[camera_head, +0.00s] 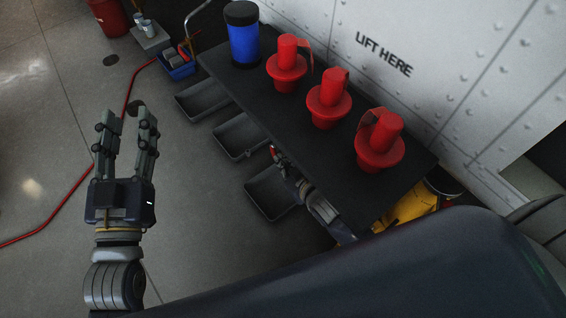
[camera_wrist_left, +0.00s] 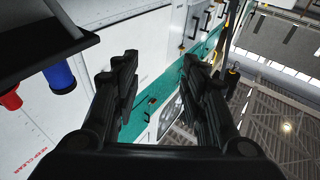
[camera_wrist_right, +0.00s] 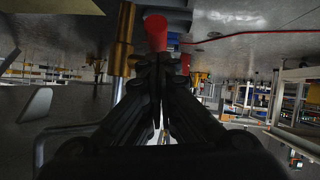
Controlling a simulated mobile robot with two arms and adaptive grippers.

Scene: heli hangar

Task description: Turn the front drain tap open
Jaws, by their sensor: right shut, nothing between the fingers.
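A red cylindrical end (camera_wrist_right: 157,32), likely a tap handle, shows just beyond the fingertips in the right wrist view. A brass vertical pipe (camera_wrist_right: 123,50) stands left of it. My right gripper (camera_wrist_right: 160,70) is shut and empty, its tips close to the red end; I cannot tell whether they touch. In the head view my right gripper (camera_head: 279,157) is at the near edge of the black shelf, partly hidden under it, with a small red piece (camera_head: 273,150) at its tip. My left gripper (camera_head: 128,122) is open and empty over the floor, far from the shelf.
The black shelf (camera_head: 225,70) carries three red plugs (camera_head: 329,98) and a blue canister (camera_head: 243,42). Dark trays (camera_head: 203,99) lie on the floor along it. A red hose (camera_head: 50,230) and a blue toolbox (camera_head: 178,68) lie left.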

